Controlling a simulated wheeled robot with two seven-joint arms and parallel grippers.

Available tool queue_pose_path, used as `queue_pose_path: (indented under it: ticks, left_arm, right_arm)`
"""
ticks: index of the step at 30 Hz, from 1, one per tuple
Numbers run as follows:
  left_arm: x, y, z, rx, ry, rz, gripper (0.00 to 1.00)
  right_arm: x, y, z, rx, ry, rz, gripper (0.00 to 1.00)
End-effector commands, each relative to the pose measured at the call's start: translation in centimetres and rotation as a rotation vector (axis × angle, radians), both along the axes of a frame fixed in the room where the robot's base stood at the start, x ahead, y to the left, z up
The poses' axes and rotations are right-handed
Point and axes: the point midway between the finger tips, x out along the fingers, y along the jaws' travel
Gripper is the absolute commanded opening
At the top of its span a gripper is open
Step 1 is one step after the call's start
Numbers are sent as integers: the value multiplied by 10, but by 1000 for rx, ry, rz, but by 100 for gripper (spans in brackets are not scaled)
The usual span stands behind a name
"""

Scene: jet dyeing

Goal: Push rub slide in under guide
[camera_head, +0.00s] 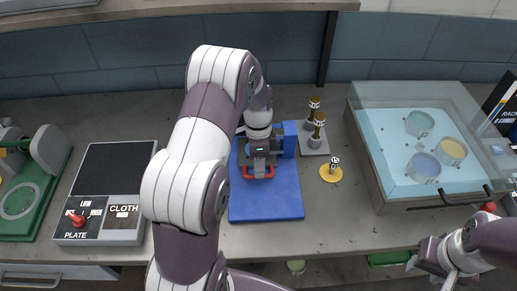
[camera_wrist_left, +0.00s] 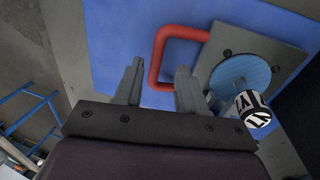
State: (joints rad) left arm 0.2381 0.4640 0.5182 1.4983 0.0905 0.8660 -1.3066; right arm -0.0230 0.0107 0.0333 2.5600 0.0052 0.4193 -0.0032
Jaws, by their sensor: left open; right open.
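The rub slide is a grey plate (camera_wrist_left: 285,60) with a red loop handle (camera_wrist_left: 157,55), seen in the left wrist view over a blue base. In the head view the red handle (camera_head: 247,174) shows at the tip of my left arm. My left gripper (camera_wrist_left: 158,88) is open, and the handle lies just beyond its fingertips; I cannot tell if they touch. It also shows in the head view (camera_head: 259,171). A blue upright block (camera_head: 290,139), perhaps the guide, stands behind on the blue base (camera_head: 265,203); my arm hides much of it. My right gripper (camera_head: 438,268) is open and empty at lower right.
A clear-walled bath (camera_head: 375,160) with several cups stands at right. A plate-and-cloth box (camera_head: 105,195) and a green device (camera_head: 45,190) are at left.

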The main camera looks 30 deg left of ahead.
Motion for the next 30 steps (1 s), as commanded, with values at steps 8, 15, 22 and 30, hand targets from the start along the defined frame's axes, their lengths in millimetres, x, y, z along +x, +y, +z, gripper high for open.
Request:
queue_pose_path:
  ticks: [8, 15, 22, 30]
  left_arm:
    - [14, 9, 86, 0, -1, 1, 40]
    - [20, 14, 109, 0, 0, 1, 40]
    - [21, 14, 108, 0, -2, 0, 40]
    - [21, 14, 108, 0, -2, 0, 40]
  right_arm:
    - [0, 0, 49, 0, -1, 0, 43]
    - [0, 0, 74, 0, 0, 0, 43]
    - [0, 0, 73, 0, 1, 0, 43]
    - [0, 0, 73, 0, 0, 0, 43]
